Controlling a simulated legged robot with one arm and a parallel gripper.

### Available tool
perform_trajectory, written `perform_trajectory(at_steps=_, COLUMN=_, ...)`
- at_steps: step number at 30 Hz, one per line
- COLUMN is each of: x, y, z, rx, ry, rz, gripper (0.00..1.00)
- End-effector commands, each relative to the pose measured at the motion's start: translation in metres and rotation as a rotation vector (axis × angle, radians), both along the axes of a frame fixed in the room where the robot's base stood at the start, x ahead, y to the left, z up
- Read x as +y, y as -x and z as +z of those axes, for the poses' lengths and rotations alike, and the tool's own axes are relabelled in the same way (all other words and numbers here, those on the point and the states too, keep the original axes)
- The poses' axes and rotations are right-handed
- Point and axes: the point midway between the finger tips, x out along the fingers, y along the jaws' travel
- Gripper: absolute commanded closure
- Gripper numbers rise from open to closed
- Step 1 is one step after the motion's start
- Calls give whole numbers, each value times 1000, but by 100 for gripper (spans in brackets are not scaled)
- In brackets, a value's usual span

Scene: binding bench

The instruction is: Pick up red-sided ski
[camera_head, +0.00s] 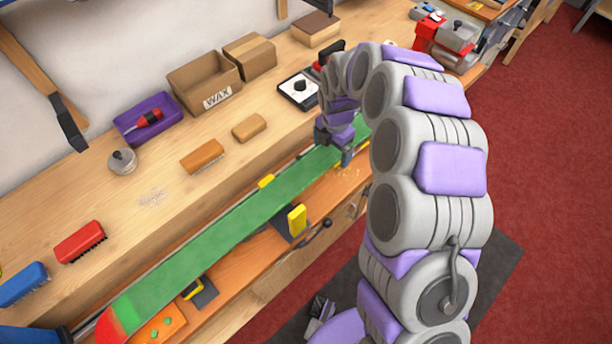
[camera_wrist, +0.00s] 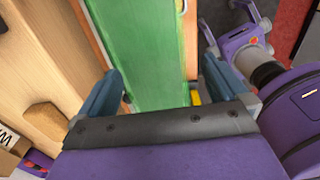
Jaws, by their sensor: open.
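A long ski with a green face (camera_head: 215,225) and a red end at the lower left lies along the front of the bench. Its side edges are too thin to tell their colour clearly. My gripper (camera_head: 341,150) is at the far right part of the ski. In the wrist view the green ski (camera_wrist: 145,45) runs between the two fingers of my gripper (camera_wrist: 161,70). The fingers are open, one on each side, with a gap to the ski. I cannot tell how high they are above it. My arm hides the ski's far end.
Yellow-padded clamps (camera_head: 297,220) stand beside the ski. On the bench (camera_head: 225,185) are red (camera_head: 80,242) and blue (camera_head: 22,285) brushes, tan blocks (camera_head: 202,157), a wax box (camera_head: 205,85), a purple tray (camera_head: 147,118) and a black-and-white device (camera_head: 299,90). Red floor lies at right.

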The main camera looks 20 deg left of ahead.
Motion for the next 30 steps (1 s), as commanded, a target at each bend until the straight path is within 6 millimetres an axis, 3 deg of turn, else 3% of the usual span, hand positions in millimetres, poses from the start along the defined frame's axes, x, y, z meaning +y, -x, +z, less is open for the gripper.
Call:
perform_trajectory(at_steps=5, x=7, y=-1, z=-15, rx=1, ry=7, rz=2, gripper=0)
perform_trajectory(at_steps=12, x=10, y=-5, z=-52, rx=5, ry=12, rz=2, gripper=0)
perform_trajectory(at_steps=21, x=3, y=-4, z=-53, rx=1, ry=2, rz=2, gripper=1)
perform_trajectory(at_steps=30, x=8, y=-4, z=-54, rx=0, ry=6, rz=2, gripper=30)
